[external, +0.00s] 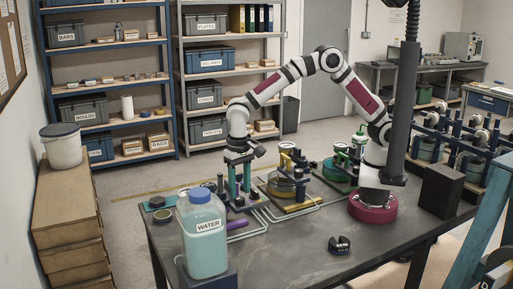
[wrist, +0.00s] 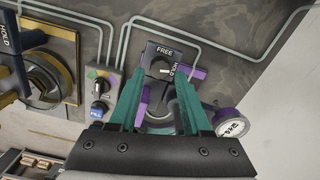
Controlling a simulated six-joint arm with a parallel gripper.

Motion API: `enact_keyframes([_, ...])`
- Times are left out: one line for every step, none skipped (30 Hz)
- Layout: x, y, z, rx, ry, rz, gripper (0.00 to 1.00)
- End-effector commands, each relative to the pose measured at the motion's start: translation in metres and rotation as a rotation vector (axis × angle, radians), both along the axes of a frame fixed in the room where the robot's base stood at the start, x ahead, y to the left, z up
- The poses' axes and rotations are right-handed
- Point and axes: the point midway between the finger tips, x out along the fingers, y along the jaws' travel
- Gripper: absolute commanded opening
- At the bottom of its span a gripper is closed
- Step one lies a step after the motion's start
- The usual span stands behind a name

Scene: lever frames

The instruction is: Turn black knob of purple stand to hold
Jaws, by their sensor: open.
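The purple stand (wrist: 144,103) shows in the wrist view between and behind my gripper's fingers, with a round gauge (wrist: 232,124) at its right. In the external view my gripper (external: 240,192) points down over the stand, whose purple part (external: 237,224) shows; the knob is hidden there.
A yellow stand (external: 286,184) and a green stand (external: 340,170) stand to the right. A water bottle (external: 204,238) stands at the front left. A small black clamp (external: 339,245) lies on the table's front. Pipes (external: 277,219) run along the tabletop.

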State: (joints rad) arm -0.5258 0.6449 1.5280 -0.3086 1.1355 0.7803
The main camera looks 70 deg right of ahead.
Motion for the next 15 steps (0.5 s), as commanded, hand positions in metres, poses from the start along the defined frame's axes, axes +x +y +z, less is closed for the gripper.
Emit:
enact_keyframes([0.001, 0.001, 0.014, 0.002, -0.006, 0.001, 0.48])
enact_keyframes([0.001, 0.001, 0.023, 0.003, -0.006, 0.0, 0.48])
enact_keyframes([0.001, 0.001, 0.036, 0.003, -0.006, 0.0, 0.48])
enact_keyframes([0.001, 0.001, 0.046, 0.003, -0.007, 0.0, 0.48])
enact_keyframes([0.001, 0.001, 0.057, 0.004, -0.006, -0.001, 0.48])
enact_keyframes([0.001, 0.001, 0.069, 0.003, -0.007, 0.0, 0.48])
enact_keyframes([0.001, 0.001, 0.079, 0.004, -0.006, -0.001, 0.48])
enact_keyframes([0.001, 0.0, 0.087, 0.003, -0.005, 0.0, 0.48])
enact_keyframes([0.001, 0.001, 0.097, 0.003, -0.005, -0.001, 0.48])
enact_keyframes([0.001, 0.0, 0.104, 0.003, -0.005, 0.0, 0.48])
enact_keyframes([0.001, 0.0, 0.111, 0.002, -0.004, 0.0, 0.48])
enact_keyframes([0.001, 0.0, 0.118, 0.002, -0.004, -0.001, 0.48])
enact_keyframes([0.001, 0.0, 0.122, 0.001, -0.003, 0.0, 0.48])
enact_keyframes([0.001, 0.0, 0.125, 0.001, -0.004, 0.001, 0.48])
enact_keyframes([0.0, 0.0, 0.129, 0.001, -0.002, 0.0, 0.48])
